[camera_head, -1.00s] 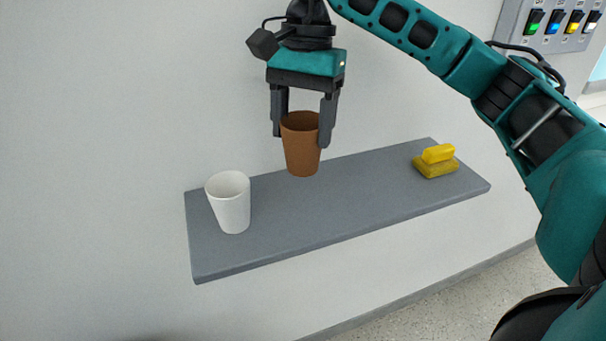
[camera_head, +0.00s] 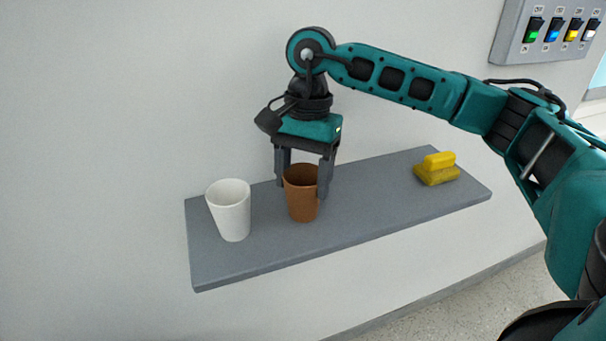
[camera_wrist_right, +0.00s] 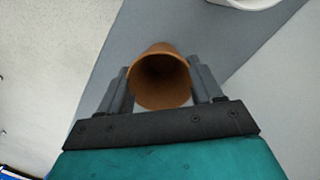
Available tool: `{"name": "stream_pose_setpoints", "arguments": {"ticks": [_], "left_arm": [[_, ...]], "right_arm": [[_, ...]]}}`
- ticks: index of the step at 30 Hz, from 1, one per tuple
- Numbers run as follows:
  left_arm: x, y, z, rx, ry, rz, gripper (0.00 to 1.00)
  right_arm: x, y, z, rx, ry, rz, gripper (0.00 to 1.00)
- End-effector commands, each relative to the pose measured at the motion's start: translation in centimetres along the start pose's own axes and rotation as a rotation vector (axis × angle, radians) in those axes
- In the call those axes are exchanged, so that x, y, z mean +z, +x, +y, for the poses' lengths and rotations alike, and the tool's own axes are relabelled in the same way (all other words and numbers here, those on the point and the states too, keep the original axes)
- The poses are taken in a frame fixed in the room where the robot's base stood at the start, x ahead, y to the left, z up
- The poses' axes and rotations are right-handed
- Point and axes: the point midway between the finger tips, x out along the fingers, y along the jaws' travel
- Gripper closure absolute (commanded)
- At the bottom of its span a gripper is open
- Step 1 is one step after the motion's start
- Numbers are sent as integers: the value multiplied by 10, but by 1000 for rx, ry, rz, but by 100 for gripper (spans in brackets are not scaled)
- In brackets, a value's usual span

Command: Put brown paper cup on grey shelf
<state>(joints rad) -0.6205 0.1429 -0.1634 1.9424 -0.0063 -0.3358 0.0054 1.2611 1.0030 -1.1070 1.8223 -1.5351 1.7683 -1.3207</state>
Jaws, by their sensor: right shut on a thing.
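The brown paper cup (camera_head: 302,198) is upright at the middle of the grey shelf (camera_head: 390,208), to the right of the white cup. Its base appears at the shelf surface; I cannot tell for certain whether it touches. My right gripper (camera_head: 304,186) points down and is shut on the cup, one finger on each side. In the right wrist view the brown cup (camera_wrist_right: 160,78) sits between the two fingers (camera_wrist_right: 162,90), its open mouth facing the camera, with the shelf (camera_wrist_right: 205,40) beyond. My left gripper is not in view.
A white cup (camera_head: 231,212) stands on the shelf's left part, close to the brown cup. A panel with several coloured switches (camera_head: 553,28) is on the wall at upper right. The shelf between brown cup and yellow object is clear.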

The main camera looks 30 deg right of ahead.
Motion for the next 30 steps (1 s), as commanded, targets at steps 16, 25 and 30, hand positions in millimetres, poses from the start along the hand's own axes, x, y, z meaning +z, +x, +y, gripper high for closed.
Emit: {"name": "stream_pose_setpoints", "arguments": {"ticks": [16, 25, 30], "left_arm": [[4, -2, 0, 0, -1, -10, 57], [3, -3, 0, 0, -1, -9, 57], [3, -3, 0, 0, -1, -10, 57]], "right_arm": [[0, 0, 0, 1, 0, 0, 9], [1, -42, -2, -5, 0, 0, 9], [1, -80, -1, -5, -2, 0, 9]]}}
